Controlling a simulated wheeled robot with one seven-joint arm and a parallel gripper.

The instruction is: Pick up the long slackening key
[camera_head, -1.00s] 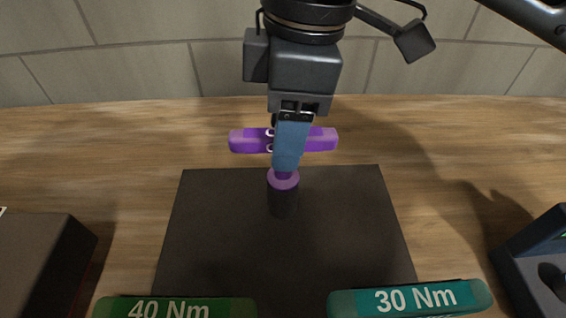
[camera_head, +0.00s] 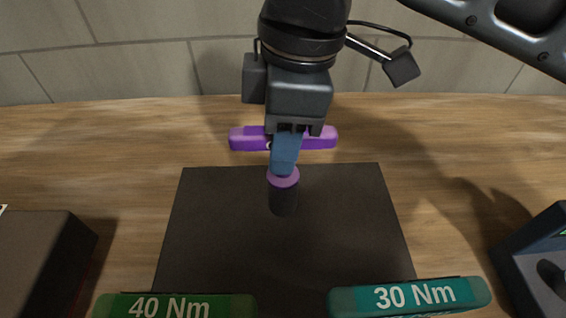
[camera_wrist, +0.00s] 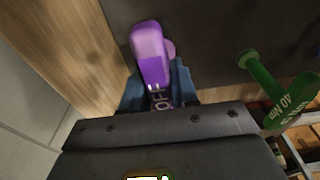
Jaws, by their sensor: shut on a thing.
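The long slackening key is a purple bar (camera_head: 320,138) lying crosswise behind my fingers in the head view. In the wrist view the purple bar (camera_wrist: 151,55) bears the letters "OFF" and runs between my blue fingers. My gripper (camera_head: 285,165) is shut on it around the middle, which the fingers partly hide in the head view. A purple collar (camera_head: 284,178) on a dark cylinder (camera_head: 283,202) shows just below my fingertips, over the black mat. I cannot tell whether the key has left its rest.
The black mat (camera_head: 340,220) lies on a wooden table (camera_head: 110,140). A green 40 Nm key (camera_head: 175,306) and a teal 30 Nm key (camera_head: 410,296) are in front. Dark boxes stand at left (camera_head: 45,250) and right (camera_head: 540,262). A tiled wall is behind.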

